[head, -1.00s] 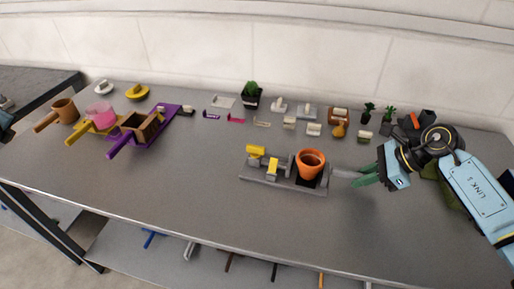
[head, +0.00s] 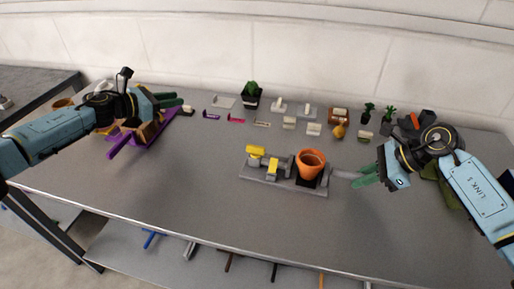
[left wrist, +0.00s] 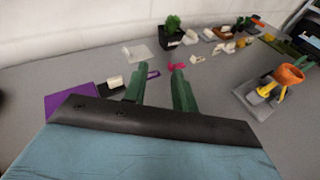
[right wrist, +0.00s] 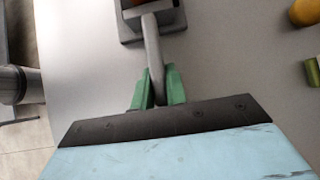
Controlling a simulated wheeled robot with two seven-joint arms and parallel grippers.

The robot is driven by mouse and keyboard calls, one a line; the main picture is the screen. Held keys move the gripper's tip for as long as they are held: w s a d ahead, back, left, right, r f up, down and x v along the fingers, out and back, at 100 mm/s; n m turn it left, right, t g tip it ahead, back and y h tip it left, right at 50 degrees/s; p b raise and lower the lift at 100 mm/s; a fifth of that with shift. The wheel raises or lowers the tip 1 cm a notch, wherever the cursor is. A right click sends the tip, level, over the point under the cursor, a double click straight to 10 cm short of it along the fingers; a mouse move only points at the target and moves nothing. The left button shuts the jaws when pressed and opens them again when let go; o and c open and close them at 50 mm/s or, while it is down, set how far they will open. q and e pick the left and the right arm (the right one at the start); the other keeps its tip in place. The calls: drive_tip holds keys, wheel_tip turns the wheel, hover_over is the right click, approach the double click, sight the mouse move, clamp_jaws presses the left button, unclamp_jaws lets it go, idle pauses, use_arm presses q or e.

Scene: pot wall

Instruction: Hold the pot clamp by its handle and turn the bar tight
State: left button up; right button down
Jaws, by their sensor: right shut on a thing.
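The pot clamp (head: 262,185) is a grey base on the table with yellow-topped parts and an orange pot (head: 311,163) standing on its right part. Its grey handle (right wrist: 153,45) sticks out to the right. My right gripper (head: 366,176) is shut on the handle, with the green fingers on both sides of it in the right wrist view. My left gripper (head: 172,101) is open and empty, above the back left of the table. In the left wrist view its green fingers (left wrist: 158,85) stand apart. The clamp and orange pot also show there at the right. I cannot clearly make out the bar.
A purple tool with a wooden box (head: 125,140) lies below my left arm. A potted plant (head: 252,95) and several small items stand along the back. Free table lies between the left arm and the clamp, and in front.

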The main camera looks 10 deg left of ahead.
use_arm(q)
drive_tip(key=s+d+m+g+h, duration=0.25)
drive_tip(key=d+m+g, duration=0.45)
drive_tip(key=d+m, duration=0.8)
drive_tip(key=m+g+y, duration=0.6)
drive_tip(key=m, duration=0.4)
hover_over(255, 146)
drive_tip(key=shift+d+r, duration=0.25)
drive_tip(key=shift+r, duration=0.05)
drive_tip(key=shift+s+d+r+m+y, duration=0.1)
drive_tip(key=shift+r+m+y, duration=0.2)
drive_tip(key=shift+m+y, duration=0.55)
drive_tip(key=shift+r+m+y, duration=0.65)
drive_tip(key=shift+m+y, duration=0.2)
drive_tip(key=shift+y, duration=0.35)
drive_tip(key=shift+a+r+t+y, duration=0.25)
drive_tip(key=shift+t+y, duration=0.05)
drive_tip(key=shift+y, duration=0.1)
drive_tip(key=n, duration=0.8)
drive_tip(key=shift+n, duration=0.4)
drive_tip(key=n, duration=0.8)
drive_tip(key=shift+f+n, duration=0.1)
drive_tip(key=shift+n, duration=0.3)
drive_tip(key=shift+f, duration=3.45)
